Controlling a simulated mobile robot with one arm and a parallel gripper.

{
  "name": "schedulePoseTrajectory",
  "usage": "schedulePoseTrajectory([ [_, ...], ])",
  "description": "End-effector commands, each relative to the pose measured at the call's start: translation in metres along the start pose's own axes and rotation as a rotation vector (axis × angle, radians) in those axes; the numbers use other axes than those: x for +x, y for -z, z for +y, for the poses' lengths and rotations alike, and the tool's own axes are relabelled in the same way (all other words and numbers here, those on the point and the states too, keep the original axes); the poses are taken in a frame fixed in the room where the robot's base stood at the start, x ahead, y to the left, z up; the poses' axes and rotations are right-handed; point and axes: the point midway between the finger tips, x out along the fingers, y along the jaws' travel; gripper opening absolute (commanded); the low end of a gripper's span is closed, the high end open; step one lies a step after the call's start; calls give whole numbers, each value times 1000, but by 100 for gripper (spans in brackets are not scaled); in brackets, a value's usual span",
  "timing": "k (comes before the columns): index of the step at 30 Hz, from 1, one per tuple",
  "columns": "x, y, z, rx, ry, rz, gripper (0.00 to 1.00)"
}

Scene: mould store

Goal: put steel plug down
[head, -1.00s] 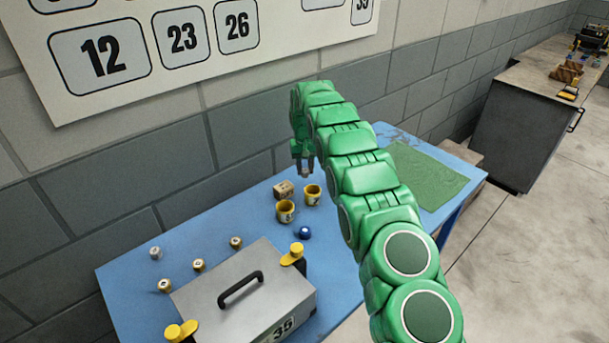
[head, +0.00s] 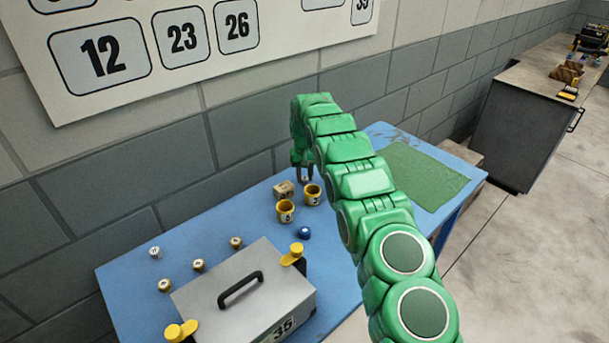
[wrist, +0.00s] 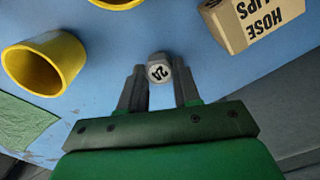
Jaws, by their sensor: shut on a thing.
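My gripper (head: 304,172) is low over the back of the blue table (head: 190,233), close to the wall. In the wrist view my gripper (wrist: 159,78) is shut on a small grey steel plug (wrist: 158,69) with dark digits on its pale end face. The plug sits between the fingertips, over blue tabletop. I cannot tell whether it touches the table. Another silvery plug (head: 155,252) stands at the table's left end.
Two yellow cups (head: 286,211) (head: 313,195) and a hose clips box (head: 284,189) stand close to my gripper. A blue-topped piece (head: 305,233), several brass plugs (head: 236,243) and a grey case (head: 205,290) are nearer. A green mat (head: 425,175) lies right.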

Motion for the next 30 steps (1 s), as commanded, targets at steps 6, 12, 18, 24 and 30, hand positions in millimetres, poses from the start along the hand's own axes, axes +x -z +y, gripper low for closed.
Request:
schedulePoseTrajectory([
  [6,2,0,0,0,0,0,40],
  [12,2,0,0,0,0,0,58],
  [18,2,0,0,0,0,0,58],
  [24,-14,0,0,0,0,1,58],
  [30,-50,2,0,-1,0,7,58],
])
